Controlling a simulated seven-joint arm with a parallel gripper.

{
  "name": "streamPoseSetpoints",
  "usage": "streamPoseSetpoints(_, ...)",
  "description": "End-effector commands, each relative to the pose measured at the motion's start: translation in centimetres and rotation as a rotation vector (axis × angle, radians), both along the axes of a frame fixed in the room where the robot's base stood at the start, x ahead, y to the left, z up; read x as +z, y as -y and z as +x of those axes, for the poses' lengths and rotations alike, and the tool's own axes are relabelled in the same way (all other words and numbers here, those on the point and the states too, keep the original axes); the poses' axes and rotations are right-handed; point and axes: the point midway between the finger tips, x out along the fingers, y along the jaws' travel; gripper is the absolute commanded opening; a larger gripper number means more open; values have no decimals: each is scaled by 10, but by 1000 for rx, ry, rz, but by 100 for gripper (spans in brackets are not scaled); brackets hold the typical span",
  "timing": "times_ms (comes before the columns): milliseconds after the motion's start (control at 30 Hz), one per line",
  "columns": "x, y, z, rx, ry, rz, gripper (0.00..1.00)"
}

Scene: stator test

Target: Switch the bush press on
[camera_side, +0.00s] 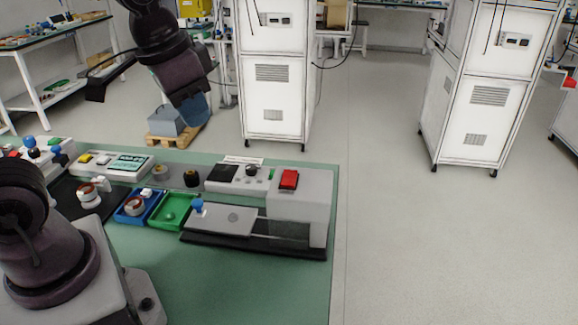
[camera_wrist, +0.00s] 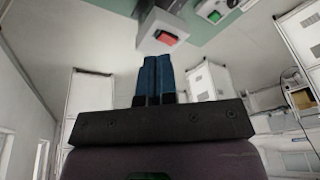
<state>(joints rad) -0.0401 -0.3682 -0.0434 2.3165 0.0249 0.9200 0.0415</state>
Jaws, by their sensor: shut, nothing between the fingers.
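A grey machine (camera_side: 303,207) with a raised right block, a flat slide and a blue knob (camera_side: 197,205) stands at the bench's right end; it looks like the bush press. A red switch (camera_side: 289,179) sits on top of its block. In the wrist view the red switch (camera_wrist: 167,38) shows just beyond my fingertips, on the grey block (camera_wrist: 165,18). I cannot tell the switch's position. My gripper (camera_side: 196,112) is in the air behind the bench, above and left of the switch in the side view. Its blue fingers (camera_wrist: 155,58) are together and empty.
A control box (camera_side: 237,177) with a black panel and knob stands left of the red switch. Green (camera_side: 175,212) and blue (camera_side: 137,207) trays and a box with a display (camera_side: 125,165) lie farther left. The green bench top (camera_side: 230,285) is clear in front.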

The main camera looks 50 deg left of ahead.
Motion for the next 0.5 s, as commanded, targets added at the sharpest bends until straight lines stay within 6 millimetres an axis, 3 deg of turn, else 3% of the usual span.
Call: streamPoseSetpoints(500, -41, 1, 139, -457, -228, 109, 0)
